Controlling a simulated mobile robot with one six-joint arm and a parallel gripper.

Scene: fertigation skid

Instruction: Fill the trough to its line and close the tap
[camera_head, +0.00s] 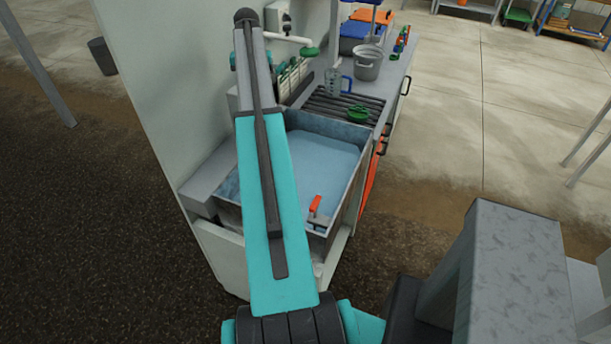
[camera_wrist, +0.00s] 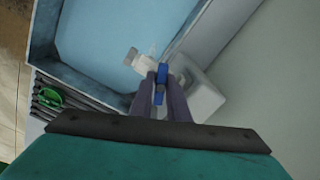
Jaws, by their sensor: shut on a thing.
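The grey metal trough (camera_head: 347,207) holds pale blue water (camera_head: 318,165), which also shows in the wrist view (camera_wrist: 110,35). I cannot make out a fill line on its walls. In the wrist view a white tap (camera_wrist: 143,63) reaches over the water, with a blue handle (camera_wrist: 161,76). My gripper (camera_wrist: 160,88) is shut on this blue handle, its dark fingers on either side. A faint pale mark shows by the spout; I cannot tell whether water is running. In the head view my arm hides the gripper and this tap.
An orange-red handle (camera_head: 315,204) stands at the trough's near end. A slatted rack (camera_head: 345,104) with a green object (camera_head: 357,114) lies beyond the trough. A green-handled pipe (camera_head: 309,52), a grey pot (camera_head: 368,63) and a clear jug (camera_head: 333,80) are farther back.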

